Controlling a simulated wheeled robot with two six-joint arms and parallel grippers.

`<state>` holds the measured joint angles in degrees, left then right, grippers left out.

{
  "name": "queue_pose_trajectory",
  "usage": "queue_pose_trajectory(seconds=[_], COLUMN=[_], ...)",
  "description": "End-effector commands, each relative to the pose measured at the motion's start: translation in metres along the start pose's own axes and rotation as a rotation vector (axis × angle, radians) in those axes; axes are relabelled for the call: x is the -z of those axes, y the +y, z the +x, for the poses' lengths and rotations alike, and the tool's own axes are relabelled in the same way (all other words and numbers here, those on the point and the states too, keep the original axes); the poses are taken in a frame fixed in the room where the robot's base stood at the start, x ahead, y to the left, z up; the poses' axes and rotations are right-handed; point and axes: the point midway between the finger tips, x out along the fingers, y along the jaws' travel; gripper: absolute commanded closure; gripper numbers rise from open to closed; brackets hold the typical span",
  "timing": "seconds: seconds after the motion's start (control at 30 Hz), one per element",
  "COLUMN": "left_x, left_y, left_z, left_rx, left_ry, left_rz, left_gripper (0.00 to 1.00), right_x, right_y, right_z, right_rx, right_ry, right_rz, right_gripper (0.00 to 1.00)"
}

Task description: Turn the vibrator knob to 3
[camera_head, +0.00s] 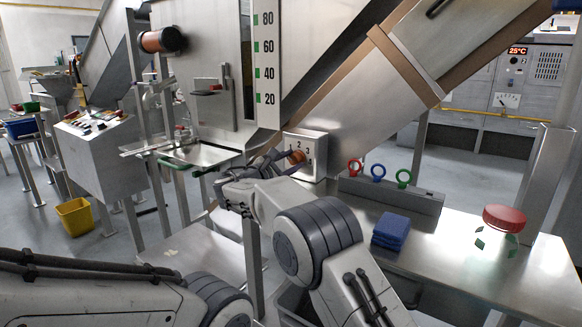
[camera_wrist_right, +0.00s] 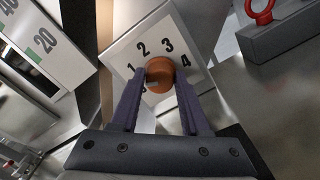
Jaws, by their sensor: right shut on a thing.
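The vibrator knob (camera_head: 297,157) is a round orange-brown knob on a pale square box (camera_head: 313,143) under the sloping metal chute. In the right wrist view, the knob (camera_wrist_right: 160,70) sits at the centre of the dial plate (camera_wrist_right: 187,40), with the numbers 1, 2, 3 and 4 around it. My right gripper (camera_wrist_right: 158,84) has its two dark fingers on either side of the knob, shut on it. The fingers partly cover the lower dial. I cannot tell which number the knob points to. My left arm crosses the lower left; its gripper is out of view.
Right of the box, a grey rack (camera_head: 400,196) holds red, blue and green rings. A blue folded cloth (camera_head: 391,231) and a red-lidded jar (camera_head: 499,232) stand on the metal table (camera_head: 470,270). A scale strip (camera_head: 265,60) stands left above the box.

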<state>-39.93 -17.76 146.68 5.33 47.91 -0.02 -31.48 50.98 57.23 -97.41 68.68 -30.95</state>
Motion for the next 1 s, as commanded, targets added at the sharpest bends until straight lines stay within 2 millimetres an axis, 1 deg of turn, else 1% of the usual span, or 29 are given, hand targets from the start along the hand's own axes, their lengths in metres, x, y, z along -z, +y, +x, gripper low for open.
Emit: queue_pose_trajectory(seconds=[0.1,0.47,0.5,0.57,0.6,0.87,1.0], left_x=[-0.0001,-0.0001,-0.0001,-0.0001,-0.0001,-0.0001,-0.0001], left_y=[-0.0002,-0.0002,-0.0002,-0.0002,-0.0002,-0.0002,-0.0002], left_z=[0.0025,0.0023,0.0023,0.0023,0.0023,0.0023,0.0021], left_rx=[0.0,0.0,0.0,0.0,0.0,0.0,0.0], left_ry=[0.0,0.0,0.0,0.0,0.0,0.0,0.0], left_rz=[0.0,0.0,0.0,0.0,0.0,0.0,0.0], left_gripper=[1.0,1.0,1.0,1.0,1.0,1.0,1.0], right_x=[0.0015,0.0012,0.0013,0.0012,0.0011,0.0005,0.0006], right_y=[-0.0008,-0.0005,-0.0004,-0.0004,-0.0004,-0.0002,0.0005], right_z=[-0.0007,-0.0007,-0.0008,-0.0007,-0.0006,-0.0005,-0.0089], right_rx=[0.001,0.001,0.001,0.001,0.001,0.0,0.0], right_ry=[0.002,0.002,0.002,0.002,0.002,0.001,0.002], right_rz=[0.016,0.019,0.019,0.019,0.019,0.019,0.019], right_gripper=[1.0,1.0,0.5,0.27,0.24,0.24,0.24])
